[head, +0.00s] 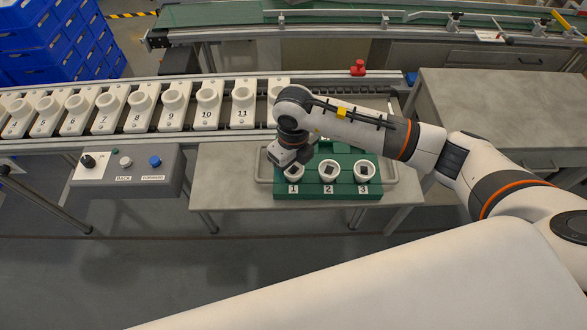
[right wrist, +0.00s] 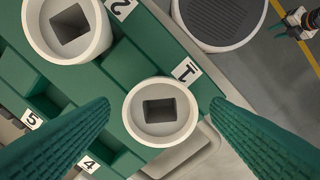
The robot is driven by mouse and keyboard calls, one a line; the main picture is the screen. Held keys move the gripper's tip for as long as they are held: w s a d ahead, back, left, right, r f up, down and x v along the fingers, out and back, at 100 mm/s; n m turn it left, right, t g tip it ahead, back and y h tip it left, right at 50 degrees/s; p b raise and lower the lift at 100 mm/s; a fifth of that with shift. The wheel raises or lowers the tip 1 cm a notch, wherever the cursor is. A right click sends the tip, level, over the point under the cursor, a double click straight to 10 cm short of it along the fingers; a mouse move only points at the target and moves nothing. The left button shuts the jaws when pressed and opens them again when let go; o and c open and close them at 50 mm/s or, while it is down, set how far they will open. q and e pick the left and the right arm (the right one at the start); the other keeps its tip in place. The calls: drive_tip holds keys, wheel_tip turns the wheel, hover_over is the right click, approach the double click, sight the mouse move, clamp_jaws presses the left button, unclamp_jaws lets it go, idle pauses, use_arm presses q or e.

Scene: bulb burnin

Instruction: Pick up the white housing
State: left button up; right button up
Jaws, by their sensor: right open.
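White round housings with square dark openings sit in a green tray, marked 1, 2 and 3. The housing at label 1 (head: 294,175) is partly covered by my right gripper (head: 282,159) in the head view. In the right wrist view, the housing at label 1 (right wrist: 160,114) lies between the two green ribbed fingers of my open right gripper (right wrist: 160,130), with gaps on both sides. Housing 2 (head: 328,169) and housing 3 (head: 364,171) stand to its right. What looks like my left gripper (right wrist: 299,24) shows small at the right wrist view's upper right corner; its jaws are unclear.
The green tray (head: 345,194) stands on a grey table (head: 230,180). Behind it, a conveyor (head: 345,88) carries a row of numbered white fixtures (head: 209,101). A control box (head: 126,173) is at left. A bare grey bench (head: 490,100) stands at right.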

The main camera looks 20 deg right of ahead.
drive_tip(key=shift+f, duration=0.9)
drive_tip(key=shift+c, duration=0.3)
drive_tip(key=c, duration=1)
drive_tip(key=shift+o, duration=0.2)
drive_tip(key=shift+r, duration=0.1)
